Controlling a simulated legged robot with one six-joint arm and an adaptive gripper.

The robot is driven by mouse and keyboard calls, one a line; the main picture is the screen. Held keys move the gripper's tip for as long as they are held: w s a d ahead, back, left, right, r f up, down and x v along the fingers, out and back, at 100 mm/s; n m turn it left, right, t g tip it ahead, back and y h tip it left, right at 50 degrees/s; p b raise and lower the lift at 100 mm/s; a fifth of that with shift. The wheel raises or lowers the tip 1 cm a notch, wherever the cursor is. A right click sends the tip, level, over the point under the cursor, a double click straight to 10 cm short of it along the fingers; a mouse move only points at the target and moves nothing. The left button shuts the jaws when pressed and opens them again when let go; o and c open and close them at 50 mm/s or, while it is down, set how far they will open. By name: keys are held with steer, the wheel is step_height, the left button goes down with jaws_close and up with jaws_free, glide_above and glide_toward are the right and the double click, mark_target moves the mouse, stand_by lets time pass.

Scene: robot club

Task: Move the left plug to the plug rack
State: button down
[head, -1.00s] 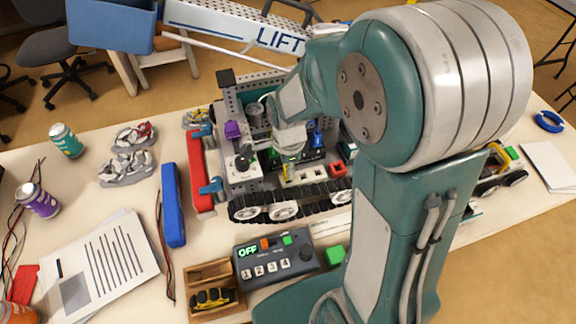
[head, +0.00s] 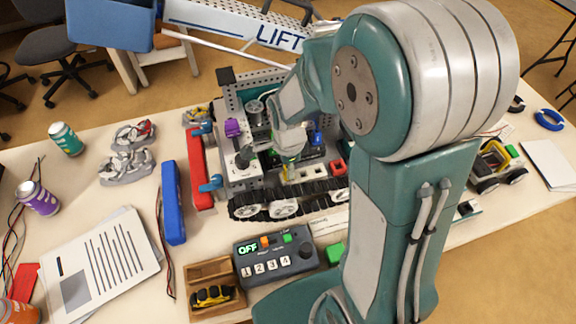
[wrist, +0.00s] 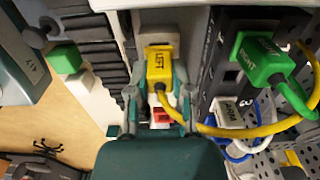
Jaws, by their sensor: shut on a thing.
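My gripper (wrist: 157,100) is shut on the yellow plug marked LEFT (wrist: 160,62). A yellow cable (wrist: 225,132) curves from the plug to the right. A pale block that looks like the plug rack (wrist: 152,22) shows behind the plug in the wrist view and below my gripper (head: 288,153) in the head view (head: 306,174). The plug overlaps the rack; I cannot tell whether it is seated or just above. A green plug marked RIGHT (wrist: 258,57) and a white plug marked ARM (wrist: 229,111) are in a dark panel to the right.
The tracked robot (head: 285,207) surrounds the rack. A red block (head: 338,167) is just right of it. A control box reading OFF (head: 275,257) and a green cube (head: 335,253) lie in front. A blue bar (head: 173,203) is to the left.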

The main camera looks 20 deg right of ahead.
steer(key=shift+f, duration=0.25)
stand_by(0.4)
steer(key=shift+c, duration=2.2)
jaws_free()
steer(key=shift+r, duration=3.5)
